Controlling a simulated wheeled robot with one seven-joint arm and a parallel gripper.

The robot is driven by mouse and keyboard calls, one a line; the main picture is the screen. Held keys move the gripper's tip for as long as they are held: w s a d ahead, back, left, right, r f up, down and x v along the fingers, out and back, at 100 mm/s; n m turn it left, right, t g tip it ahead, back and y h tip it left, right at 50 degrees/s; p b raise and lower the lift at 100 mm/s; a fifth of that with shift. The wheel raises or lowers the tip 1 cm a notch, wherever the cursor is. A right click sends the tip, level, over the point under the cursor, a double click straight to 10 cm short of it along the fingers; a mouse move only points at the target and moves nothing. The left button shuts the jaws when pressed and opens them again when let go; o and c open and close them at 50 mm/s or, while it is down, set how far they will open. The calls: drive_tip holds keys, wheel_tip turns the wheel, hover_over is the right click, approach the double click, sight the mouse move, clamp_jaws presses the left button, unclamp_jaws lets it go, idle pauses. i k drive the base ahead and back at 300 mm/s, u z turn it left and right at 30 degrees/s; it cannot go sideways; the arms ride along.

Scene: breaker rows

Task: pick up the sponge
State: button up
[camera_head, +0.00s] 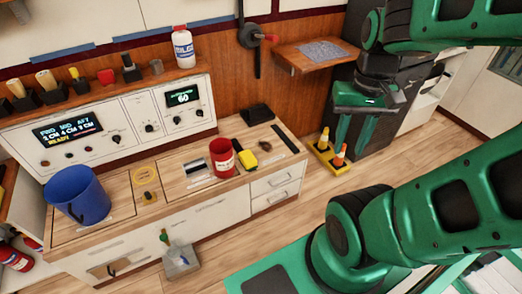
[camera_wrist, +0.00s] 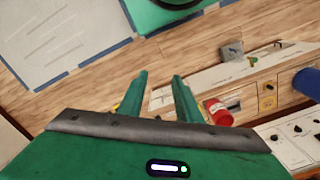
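A small yellow block with a dark part, which looks like the sponge (camera_head: 246,160), lies on the wooden counter top just right of a red can (camera_head: 222,158). My gripper (camera_head: 351,150) hangs in the air to the right of the counter, well apart from the sponge, with its green fingers pointing down. In the wrist view the two fingers (camera_wrist: 159,76) stand apart with nothing between them. The red can (camera_wrist: 218,112) shows beside the right finger there; the sponge is not clearly visible and may be hidden by that finger.
A blue bucket (camera_head: 78,196) stands at the counter's left end. A black box (camera_head: 257,114) and dark strip lie near the sponge. A wooden wall shelf (camera_head: 316,52) is above my gripper.

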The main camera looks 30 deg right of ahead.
sight(247, 158)
drive_tip(key=z, duration=0.1)
drive_tip(key=k, duration=0.4)
drive_tip(key=u, duration=0.5)
drive_tip(key=i, duration=1.35)
drive_tip(key=z, duration=0.45)
